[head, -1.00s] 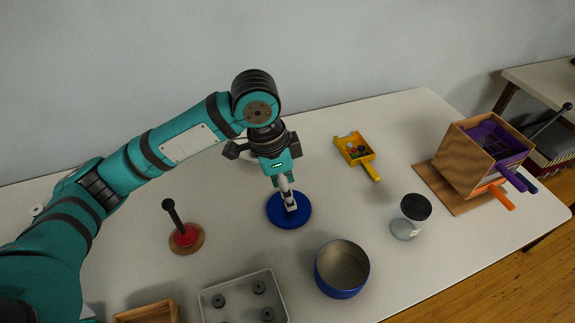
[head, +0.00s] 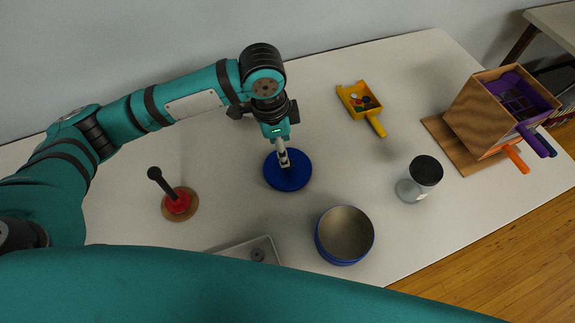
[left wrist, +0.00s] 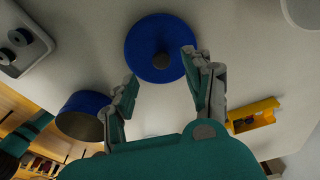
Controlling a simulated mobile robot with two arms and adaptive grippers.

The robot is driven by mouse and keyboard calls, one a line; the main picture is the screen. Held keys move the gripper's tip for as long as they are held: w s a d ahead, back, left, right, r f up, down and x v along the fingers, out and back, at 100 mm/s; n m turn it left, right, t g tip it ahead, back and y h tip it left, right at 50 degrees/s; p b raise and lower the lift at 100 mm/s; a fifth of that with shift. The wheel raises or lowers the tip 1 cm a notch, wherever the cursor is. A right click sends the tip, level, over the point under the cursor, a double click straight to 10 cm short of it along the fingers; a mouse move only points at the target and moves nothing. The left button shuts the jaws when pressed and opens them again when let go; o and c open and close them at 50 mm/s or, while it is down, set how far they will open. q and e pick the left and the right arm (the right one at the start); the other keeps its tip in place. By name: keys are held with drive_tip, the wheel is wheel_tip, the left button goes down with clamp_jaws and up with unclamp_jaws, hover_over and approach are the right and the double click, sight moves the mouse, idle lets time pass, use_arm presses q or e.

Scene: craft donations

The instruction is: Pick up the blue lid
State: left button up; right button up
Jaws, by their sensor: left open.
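The blue lid (head: 287,172) is a round disc lying flat on the white table in the head view. In the left wrist view the lid (left wrist: 142,38) shows a dark round knob (left wrist: 161,61) at its middle. My left gripper (head: 284,162) points down over the lid. In the left wrist view its two fingers (left wrist: 160,65) are spread, with the knob between their tips and nothing held. Whether the tips touch the lid, I cannot tell. My right gripper is not in view; a teal arm part crosses the bottom of the head view.
A blue tin (head: 345,236) stands open to the lower right of the lid. A dark-lidded jar (head: 419,180), a yellow scoop (head: 360,101) and a wooden box (head: 484,112) are to the right. A red-based peg (head: 177,203) stands left, a grey tray (head: 240,251) in front.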

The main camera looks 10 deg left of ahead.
sight(293, 178)
use_arm(q)
drive_tip(key=shift+w+d+f, duration=0.1)
drive_tip(key=shift+d+f, duration=0.1)
drive_tip(key=shift+f, duration=0.85)
drive_tip(key=shift+w+d+f, duration=0.1)
drive_tip(key=shift+d+f, duration=0.05)
drive_tip(key=shift+f, duration=0.85)
drive_tip(key=shift+w+d+f, duration=0.1)
drive_tip(key=shift+d+f, duration=0.1)
drive_tip(key=shift+f, duration=0.85)
drive_tip(key=c, duration=1)
